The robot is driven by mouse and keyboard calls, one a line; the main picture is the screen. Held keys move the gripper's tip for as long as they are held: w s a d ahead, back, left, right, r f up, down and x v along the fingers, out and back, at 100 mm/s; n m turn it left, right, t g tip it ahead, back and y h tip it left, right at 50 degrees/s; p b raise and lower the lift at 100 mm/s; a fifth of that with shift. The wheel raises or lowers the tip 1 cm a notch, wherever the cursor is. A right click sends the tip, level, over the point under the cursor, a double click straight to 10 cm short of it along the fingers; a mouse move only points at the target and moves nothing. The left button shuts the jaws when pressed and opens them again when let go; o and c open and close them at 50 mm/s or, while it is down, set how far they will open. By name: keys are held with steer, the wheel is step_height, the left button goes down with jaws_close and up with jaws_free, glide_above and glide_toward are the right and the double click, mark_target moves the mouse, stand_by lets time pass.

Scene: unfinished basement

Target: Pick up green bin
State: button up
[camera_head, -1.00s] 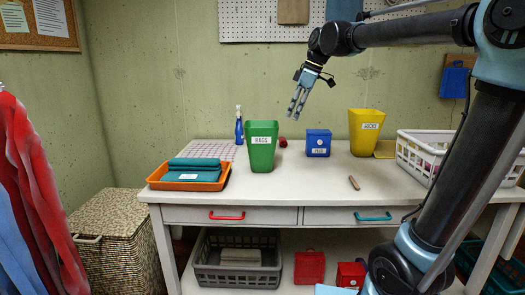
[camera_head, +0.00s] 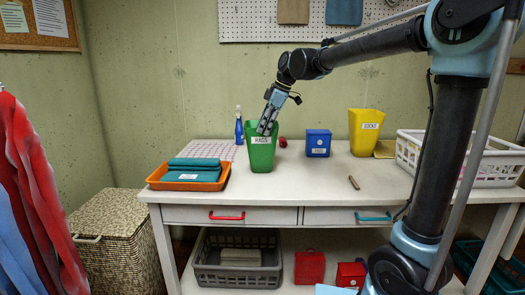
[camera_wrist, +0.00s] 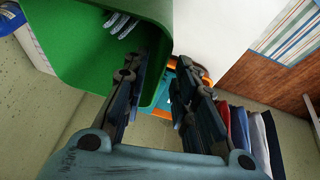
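The green bin (camera_head: 262,158), with a white label, stands upright on the white table, left of the middle. My gripper (camera_head: 266,128) points down at the bin's open top, its fingertips overlapping the upper front in the head view. In the wrist view, the bin (camera_wrist: 75,45) fills the upper left, and the gripper (camera_wrist: 160,65) is open with a gap between its fingers. One finger overlaps the bin's inside and the other lies past its right wall. I cannot tell whether either finger touches the bin. Something grey and white shows inside the bin.
An orange tray (camera_head: 153,181) with folded teal cloth stands close left of the bin. A blue spray bottle (camera_head: 239,130) is behind it. A blue box (camera_head: 318,136), a yellow bin (camera_head: 362,145) and a white basket (camera_head: 405,160) are to the right.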

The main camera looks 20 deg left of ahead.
mark_target(259, 139)
steer(key=shift+x, duration=3.45)
steer(key=shift+d+f, duration=0.1)
steer(key=shift+f, duration=0.2)
steer(key=shift+c, duration=0.2)
jaws_close()
